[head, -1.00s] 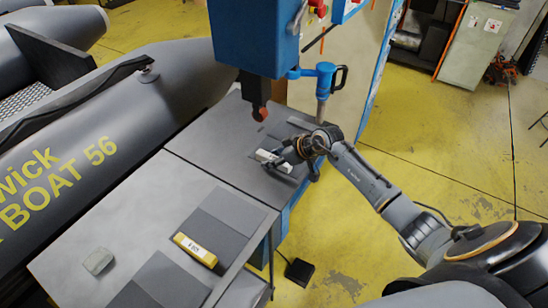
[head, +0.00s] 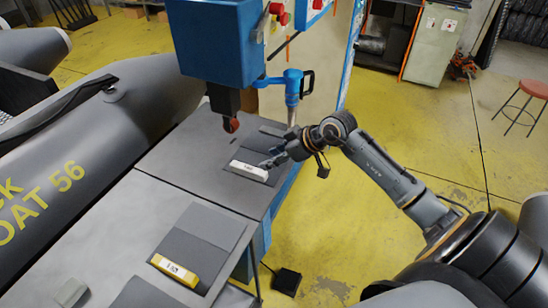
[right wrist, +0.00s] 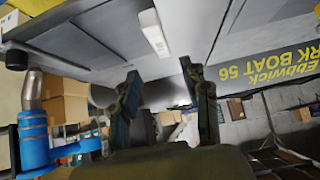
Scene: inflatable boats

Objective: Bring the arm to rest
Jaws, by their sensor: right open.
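My right arm (head: 385,180) reaches in from the right in the head view. Its right gripper (head: 271,160) is open and empty, just behind and to the right of a white labelled block (head: 249,171), seemingly clear of it. The block lies on a dark patch on the grey table. In the right wrist view the two fingers of the right gripper (right wrist: 160,76) stand apart with nothing between them, and the white block (right wrist: 154,33) shows beyond them. My left gripper is not in view.
A blue machine (head: 215,40) with a red-tipped head (head: 231,125) overhangs the table (head: 190,155). A blue handled fitting (head: 291,85) stands behind my gripper. A grey boat (head: 110,125) is left; yellow floor is open right.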

